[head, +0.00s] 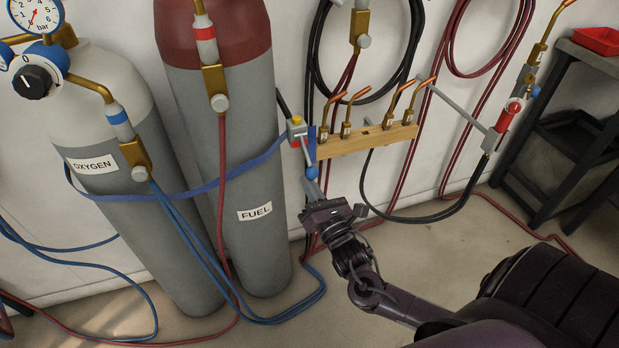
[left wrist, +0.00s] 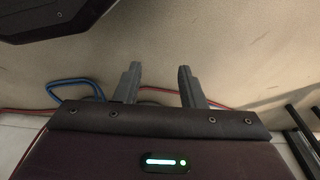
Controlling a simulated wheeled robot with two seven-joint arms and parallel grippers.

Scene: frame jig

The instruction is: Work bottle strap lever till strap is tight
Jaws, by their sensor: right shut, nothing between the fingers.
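A blue strap (head: 205,187) runs around the grey oxygen bottle (head: 110,125) and the red-topped fuel bottle (head: 262,232). At its right end is a small grey buckle (head: 296,129) with a yellow and a red part. A thin grey lever (head: 306,150) hangs down from the buckle and ends in a blue knob (head: 312,172). My right gripper (head: 313,187) is shut and empty, with its fingertips just below the knob; I cannot tell whether they touch it. My left gripper (left wrist: 160,84) shows only in the left wrist view, open and empty, with floor and wall beyond it.
A wooden rack (head: 370,139) with several brass torch tips is on the wall right of the buckle. Red and blue hoses (head: 290,317) hang and lie on the floor. A torch (head: 507,116) and a dark shelf cart (head: 573,130) are at the right.

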